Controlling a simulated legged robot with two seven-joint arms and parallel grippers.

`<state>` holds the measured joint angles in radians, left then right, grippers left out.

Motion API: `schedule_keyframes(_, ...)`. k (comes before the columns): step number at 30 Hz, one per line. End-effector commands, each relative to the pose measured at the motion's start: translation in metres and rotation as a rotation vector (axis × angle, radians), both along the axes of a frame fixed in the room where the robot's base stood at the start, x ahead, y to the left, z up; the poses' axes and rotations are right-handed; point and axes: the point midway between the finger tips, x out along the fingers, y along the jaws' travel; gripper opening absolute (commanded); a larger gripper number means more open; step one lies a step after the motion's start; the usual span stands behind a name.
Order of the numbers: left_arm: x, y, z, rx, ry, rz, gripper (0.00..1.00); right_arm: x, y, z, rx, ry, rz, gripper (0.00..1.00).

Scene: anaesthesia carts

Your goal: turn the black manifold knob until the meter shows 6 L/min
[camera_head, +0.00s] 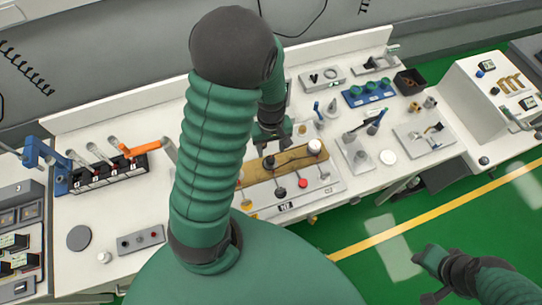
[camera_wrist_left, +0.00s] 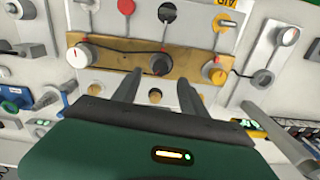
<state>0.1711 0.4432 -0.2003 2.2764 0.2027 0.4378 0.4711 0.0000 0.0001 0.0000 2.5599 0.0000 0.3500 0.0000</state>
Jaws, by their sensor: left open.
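A brass manifold bar (camera_head: 288,162) lies on a grey plate on the bench. No readable flow meter value shows. My right gripper (camera_head: 433,262) hangs low at right; its jaws are unclear.
A grey block with blue-handled levers (camera_head: 355,150) is to the right. A black block with an orange lever (camera_head: 108,173) is left.

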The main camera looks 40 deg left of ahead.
Motion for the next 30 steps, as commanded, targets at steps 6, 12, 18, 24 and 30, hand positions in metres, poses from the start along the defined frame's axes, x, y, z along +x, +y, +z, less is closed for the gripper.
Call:
schedule_keyframes(6, -0.002, 0.000, -0.048, -0.001, 0.003, 0.001, 0.50, 0.000, 0.000, -0.001, 0.000, 0.000, 0.000, 0.36)
schedule_keyframes(12, -0.001, 0.000, -0.062, -0.001, 0.001, 0.000, 0.50, 0.000, 0.000, -0.001, 0.000, 0.000, 0.000, 0.36)
schedule_keyframes(18, -0.001, 0.000, -0.062, -0.001, -0.001, -0.001, 0.50, 0.000, 0.000, -0.001, 0.000, 0.000, 0.000, 0.36)
schedule_keyframes(24, -0.001, 0.000, -0.062, -0.001, -0.001, -0.001, 0.26, 0.000, 0.000, -0.002, 0.000, 0.000, 0.000, 0.36)
schedule_keyframes(30, 0.000, 0.000, -0.062, -0.001, -0.001, -0.001, 0.00, 0.000, 0.000, -0.002, 0.000, 0.000, 0.000, 0.36)
